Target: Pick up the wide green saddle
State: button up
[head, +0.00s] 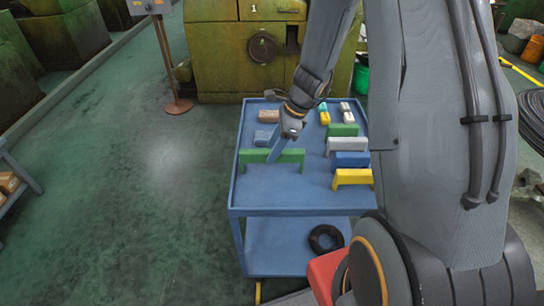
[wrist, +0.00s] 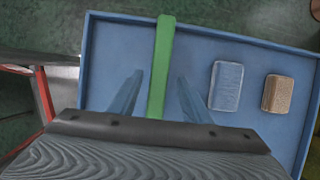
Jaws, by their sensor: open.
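The wide green saddle (head: 292,156) stands on the left front part of the blue cart top. In the wrist view the saddle (wrist: 164,50) is a long green bar running up and down the picture. My gripper (head: 274,156) is open and points down at the saddle's middle. In the wrist view my gripper (wrist: 160,82) has one finger on each side of the bar, with gaps on both sides. The saddle's near end is hidden behind the gripper body in the wrist view.
The blue cart (head: 285,197) also carries a smaller green saddle (head: 343,130), a grey saddle (head: 347,144), a blue saddle (head: 351,159) and a yellow saddle (head: 353,177) at right. A blue-grey block (wrist: 226,86) and a brown block (wrist: 277,94) lie beside the wide saddle.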

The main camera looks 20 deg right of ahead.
jog(key=shift+p+x, duration=0.55)
jog(key=shift+x, duration=2.2)
jog(key=shift+s+d, duration=0.1)
jog(key=shift+s, duration=0.05)
grip_shut()
